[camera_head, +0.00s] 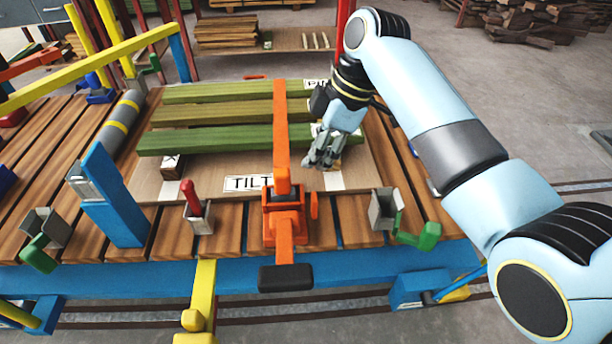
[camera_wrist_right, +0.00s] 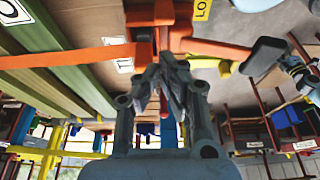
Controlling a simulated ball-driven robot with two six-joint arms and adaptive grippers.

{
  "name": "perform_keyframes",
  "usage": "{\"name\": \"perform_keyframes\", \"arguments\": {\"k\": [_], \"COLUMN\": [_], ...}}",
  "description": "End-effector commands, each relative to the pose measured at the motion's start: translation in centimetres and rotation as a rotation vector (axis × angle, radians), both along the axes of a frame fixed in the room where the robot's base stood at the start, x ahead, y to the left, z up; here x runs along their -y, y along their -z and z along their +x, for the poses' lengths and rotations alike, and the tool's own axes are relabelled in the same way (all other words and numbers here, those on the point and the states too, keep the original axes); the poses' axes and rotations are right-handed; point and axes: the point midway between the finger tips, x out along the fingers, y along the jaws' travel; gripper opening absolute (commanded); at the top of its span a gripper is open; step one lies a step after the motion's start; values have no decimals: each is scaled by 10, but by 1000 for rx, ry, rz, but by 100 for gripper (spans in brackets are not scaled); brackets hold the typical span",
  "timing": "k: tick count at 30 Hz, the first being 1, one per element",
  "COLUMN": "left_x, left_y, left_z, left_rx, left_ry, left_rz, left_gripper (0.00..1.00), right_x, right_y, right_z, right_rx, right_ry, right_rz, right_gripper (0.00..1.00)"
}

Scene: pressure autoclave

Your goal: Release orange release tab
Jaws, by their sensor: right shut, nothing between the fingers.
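An orange clamp (camera_head: 287,217) stands at the table's front edge, with a long flat orange bar (camera_head: 281,130) reaching back over the green boards and a black handle (camera_head: 286,278) at the front. A small orange tab (camera_head: 314,205) sticks up on the clamp's right side. My right gripper (camera_head: 318,164) is shut and empty, above the wooden panel, behind and right of the clamp, apart from the tab in the head view. In the right wrist view the clamp (camera_wrist_right: 190,47) and its handle (camera_wrist_right: 264,56) lie beyond the fingertips. My left gripper is not in view.
Green boards (camera_head: 205,139) lie across a panel (camera_head: 355,160) on the slatted table. A "TILT" label (camera_head: 248,184) is left of the clamp. A grey bracket with a green handle (camera_head: 428,236) stands right, a red-handled lever (camera_head: 190,195) left. A blue post (camera_head: 115,200) rises further left.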

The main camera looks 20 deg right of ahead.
Motion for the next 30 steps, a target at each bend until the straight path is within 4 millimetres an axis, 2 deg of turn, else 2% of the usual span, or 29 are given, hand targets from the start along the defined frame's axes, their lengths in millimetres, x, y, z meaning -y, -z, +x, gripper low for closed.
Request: {"name": "perform_keyframes", "arguments": {"k": [9,15,21,30], "left_x": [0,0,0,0], "left_y": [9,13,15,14], "left_z": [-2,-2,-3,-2], "left_rx": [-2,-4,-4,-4], "left_ry": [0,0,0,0], "left_rz": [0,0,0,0], "left_gripper": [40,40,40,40], "right_x": [-18,-27,-30,-30], "right_y": [53,79,89,89], "right_z": [4,7,8,8], "right_rx": [-4,-1,1,1], "right_ry": [1,1,1,1], "right_rz": [1,0,0,0], "right_gripper": [0,0,0,0]}}
